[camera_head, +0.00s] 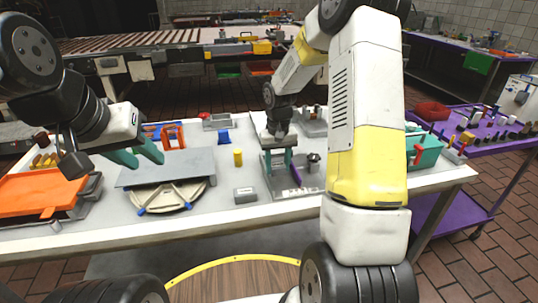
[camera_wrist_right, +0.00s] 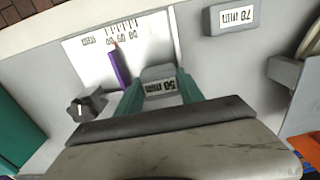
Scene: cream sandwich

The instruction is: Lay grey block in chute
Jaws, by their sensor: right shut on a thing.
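My right gripper (camera_wrist_right: 160,92) is shut on a grey block (camera_wrist_right: 158,74) marked "50 mm", held between its green fingers. In the head view the right gripper (camera_head: 279,164) is over the grey chute-like fixture (camera_head: 282,193). The fixture has a white scale plate (camera_wrist_right: 85,58) and a purple marker (camera_wrist_right: 118,70). I cannot tell whether the held block touches the fixture's floor. A second grey block (camera_wrist_right: 231,18), marked "70 mm", lies on the table beside the fixture; it also shows in the head view (camera_head: 245,195).
The grey plate (camera_head: 170,167) lies over a round cream fixture (camera_head: 170,196) with blue tips. A yellow cylinder (camera_head: 238,157) and a blue piece (camera_head: 224,137) stand behind the 70 mm block. An orange tray (camera_head: 42,190) is at left. A black knob (camera_wrist_right: 86,104) stands beside the scale.

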